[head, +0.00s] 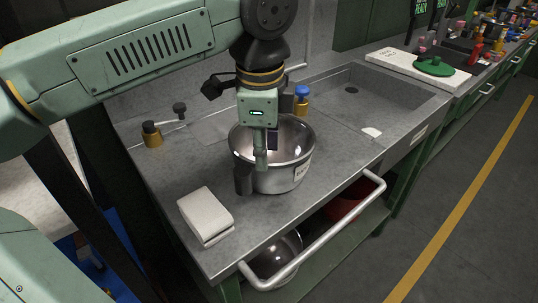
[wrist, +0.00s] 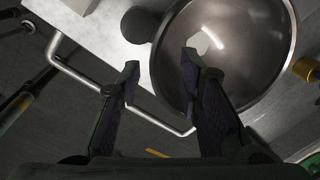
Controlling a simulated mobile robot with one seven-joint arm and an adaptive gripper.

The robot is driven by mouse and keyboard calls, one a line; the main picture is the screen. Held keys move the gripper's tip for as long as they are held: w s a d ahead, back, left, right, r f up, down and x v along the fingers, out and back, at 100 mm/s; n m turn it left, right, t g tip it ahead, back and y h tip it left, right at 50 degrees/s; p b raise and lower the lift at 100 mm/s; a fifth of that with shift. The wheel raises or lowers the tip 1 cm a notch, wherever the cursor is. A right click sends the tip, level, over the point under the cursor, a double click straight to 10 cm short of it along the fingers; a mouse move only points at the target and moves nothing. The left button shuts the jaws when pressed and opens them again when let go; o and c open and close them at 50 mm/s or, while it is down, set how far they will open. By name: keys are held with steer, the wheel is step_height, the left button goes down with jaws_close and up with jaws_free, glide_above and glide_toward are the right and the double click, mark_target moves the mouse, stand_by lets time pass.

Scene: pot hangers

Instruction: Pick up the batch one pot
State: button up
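A steel pot (head: 280,180) with a small white label stands upright on the grey metal counter. Its dark handle (head: 243,181) points toward the front left. My gripper (head: 263,155) points down over the near left part of the pot. The handle (wrist: 140,25) shows beyond the gap between the fingertips. Whether the fingers touch the pot, I cannot tell. The label's text is too small to read.
A pale folded block (head: 205,214) lies at front left. A yellow-black knob (head: 152,134) and blue-topped fitting (head: 302,100) stand behind. A rail (head: 325,230) runs along the counter's front. A steel vessel (head: 275,256) and red one (head: 344,207) sit below. A sink (head: 355,98) is right.

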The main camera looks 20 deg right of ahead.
steer(key=p, duration=0.2)
glide_above(267, 191)
steer(key=shift+f, duration=3.4)
steer(key=shift+c, duration=0.4)
jaws_close()
